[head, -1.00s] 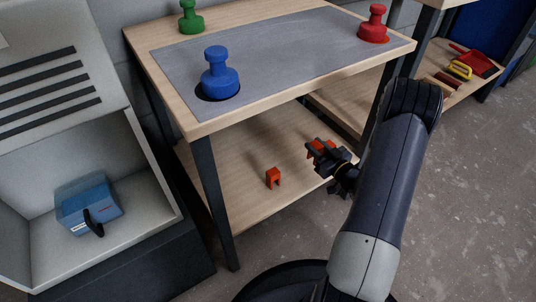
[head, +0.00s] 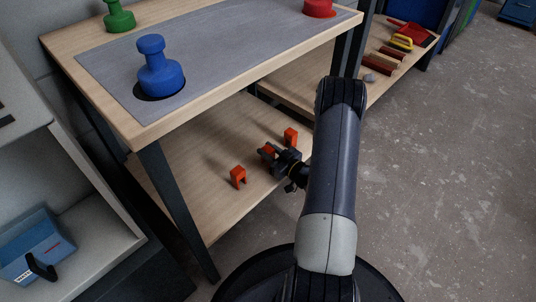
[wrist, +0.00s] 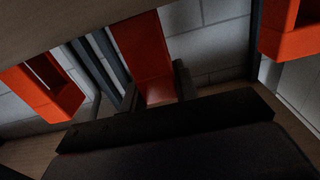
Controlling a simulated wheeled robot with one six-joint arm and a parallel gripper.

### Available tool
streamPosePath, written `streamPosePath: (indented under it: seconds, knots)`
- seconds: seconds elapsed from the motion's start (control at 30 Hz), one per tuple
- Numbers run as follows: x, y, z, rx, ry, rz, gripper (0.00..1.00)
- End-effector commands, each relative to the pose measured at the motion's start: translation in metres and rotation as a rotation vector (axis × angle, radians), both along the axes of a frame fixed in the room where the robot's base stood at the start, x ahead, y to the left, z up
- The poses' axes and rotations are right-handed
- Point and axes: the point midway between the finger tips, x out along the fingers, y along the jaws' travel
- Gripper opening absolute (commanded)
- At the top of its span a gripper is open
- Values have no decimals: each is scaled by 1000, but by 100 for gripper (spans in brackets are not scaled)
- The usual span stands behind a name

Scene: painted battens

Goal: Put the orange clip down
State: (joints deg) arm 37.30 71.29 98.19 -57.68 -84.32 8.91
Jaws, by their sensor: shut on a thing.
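My gripper (head: 268,154) is low over the wooden lower shelf of the workbench, reaching in from the right. It is shut on an orange clip (head: 268,149), which is mostly hidden by the fingers in the head view. In the wrist view the held clip (wrist: 145,45) rises between my two dark fingertips (wrist: 157,92). A second orange clip (head: 238,177) stands on the shelf to the left and nearer. A third orange clip (head: 290,137) stands behind and to the right. I cannot tell whether the held clip touches the shelf.
The lower shelf (head: 205,205) has bare room around the clips. The bench top above carries a blue knobbed piece (head: 158,70), a green one (head: 119,18) and a red one (head: 319,7). A dark bench leg (head: 178,205) stands at the front left.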

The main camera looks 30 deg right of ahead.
Motion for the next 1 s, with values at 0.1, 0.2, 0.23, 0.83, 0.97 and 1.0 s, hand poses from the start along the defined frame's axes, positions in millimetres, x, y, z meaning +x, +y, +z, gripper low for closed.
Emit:
streamPosePath:
  seconds: [0.1, 0.2, 0.23, 0.83, 0.97, 1.0]
  knots:
    - [0, 0, -1, -1, -3, 0, 7]
    - [0, 0, -1, -1, -1, 0, 7]
    - [0, 0, -1, -1, -1, 0, 7]
    - [0, 0, -3, -1, -1, 0, 50]
    - [-4, -3, 1, 0, 0, -3, 50]
    - [-9, -5, 1, 1, 1, -5, 50]
